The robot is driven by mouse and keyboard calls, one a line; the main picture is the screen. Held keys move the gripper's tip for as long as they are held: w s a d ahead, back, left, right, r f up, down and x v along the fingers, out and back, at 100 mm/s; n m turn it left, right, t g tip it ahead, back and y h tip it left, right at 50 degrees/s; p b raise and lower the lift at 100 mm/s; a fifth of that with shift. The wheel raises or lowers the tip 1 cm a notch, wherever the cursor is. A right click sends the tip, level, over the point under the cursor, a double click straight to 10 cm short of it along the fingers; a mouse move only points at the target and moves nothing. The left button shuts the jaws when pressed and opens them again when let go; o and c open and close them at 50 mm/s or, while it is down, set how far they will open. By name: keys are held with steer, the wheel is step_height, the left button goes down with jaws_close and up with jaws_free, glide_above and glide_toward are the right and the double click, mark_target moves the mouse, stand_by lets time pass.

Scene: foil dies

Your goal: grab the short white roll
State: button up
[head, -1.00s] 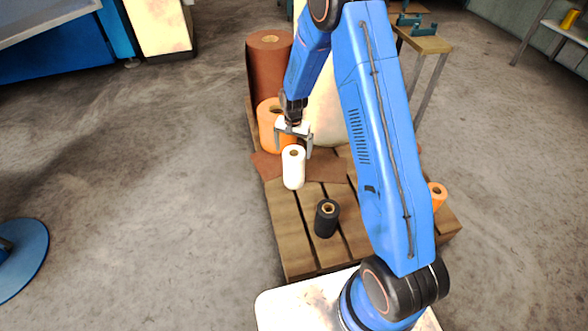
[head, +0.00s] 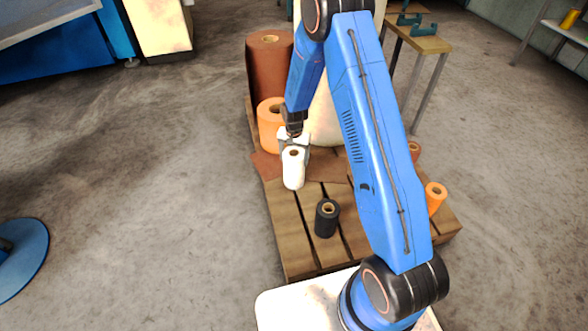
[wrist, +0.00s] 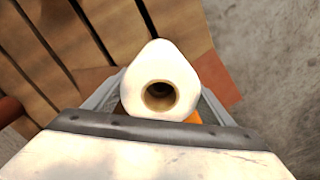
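The short white roll (head: 293,172) stands upright on the pallet, with a brown core hole in its top. My gripper (head: 294,148) is over the top of the roll, its fingers open on either side. In the wrist view the white roll (wrist: 160,62) sits between the two grey fingers of my gripper (wrist: 160,102). The fingers do not look closed on it. The pale gripper body hides the roll's near side there.
The wooden pallet (head: 290,245) also bears a black roll (head: 326,218) in front, an orange roll (head: 270,125) and a tall brown roll (head: 268,70) behind, and a small orange roll (head: 435,198) at right. A brown sheet (head: 265,165) lies near the white roll.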

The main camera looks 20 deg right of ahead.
steer(key=c, duration=1.3)
steer(key=shift+r, duration=0.15)
